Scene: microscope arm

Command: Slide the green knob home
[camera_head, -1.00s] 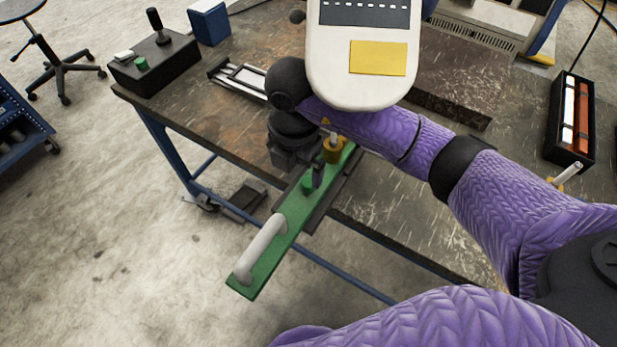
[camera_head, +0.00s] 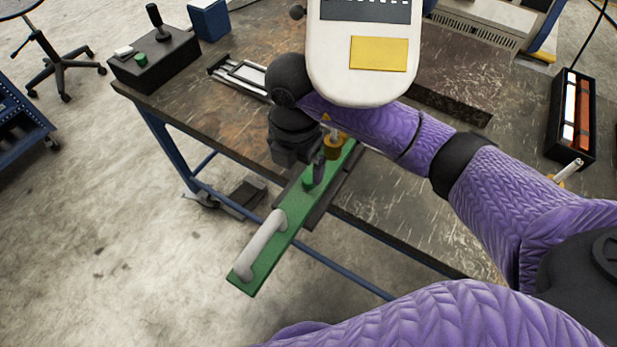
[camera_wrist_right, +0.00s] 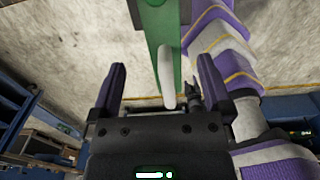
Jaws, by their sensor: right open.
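The green knob (camera_head: 308,184) stands on a long green bar (camera_head: 292,212) that lies across the table's front edge and sticks out past it. A grey handle (camera_head: 262,243) is fixed to the bar's outer end. A brass-coloured fitting (camera_head: 333,151) is at the bar's inner end. My right gripper (camera_head: 318,170) is over the bar, with a dark finger close beside the knob; I cannot tell if they touch. In the right wrist view my right gripper (camera_wrist_right: 162,82) is open, and the green bar (camera_wrist_right: 163,35) and pale handle (camera_wrist_right: 166,80) show between its fingers. My left gripper is out of view.
A white device with a yellow label (camera_head: 378,56) hangs over my right forearm. A black control box (camera_head: 153,65) stands at the table's left end, near a metal frame (camera_head: 240,76). A black tray (camera_head: 570,120) lies at the right.

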